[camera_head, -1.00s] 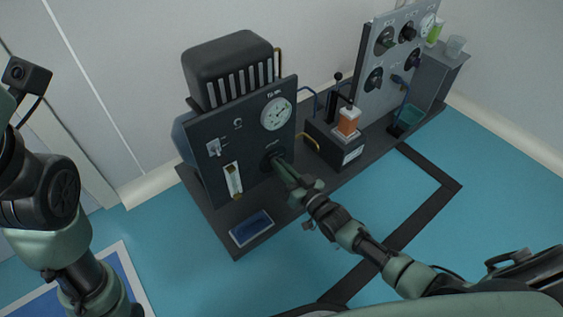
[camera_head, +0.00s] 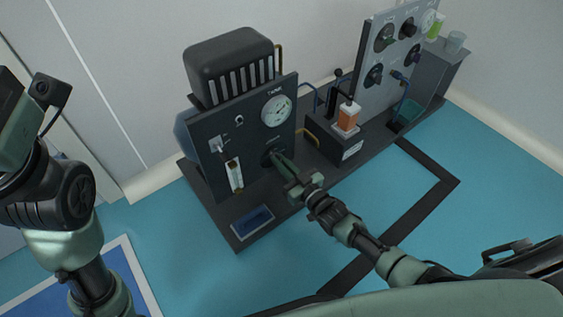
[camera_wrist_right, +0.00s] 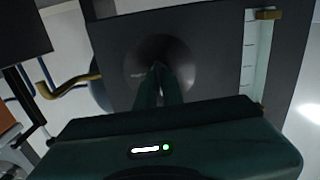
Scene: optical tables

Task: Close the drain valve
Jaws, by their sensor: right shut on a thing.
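The dark panel (camera_head: 255,107) of the pump unit carries a round black valve knob low on its right side, below the gauge. My right gripper (camera_head: 277,158) reaches the knob and is shut on it. In the right wrist view the dark round valve base (camera_wrist_right: 165,52) sits on the panel, and the fingers (camera_wrist_right: 158,82) meet at its middle. The fingers hide most of the knob, so its turn angle cannot be read. My left arm shows at the left of the head view, but its gripper is not clearly in view.
A round white gauge (camera_head: 276,110) and a clear level tube (camera_head: 235,177) are on the same panel. A blue tray (camera_head: 252,222) lies on the base in front. To the right stand an orange container (camera_head: 348,117) and a grey panel with several dark knobs (camera_head: 385,40).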

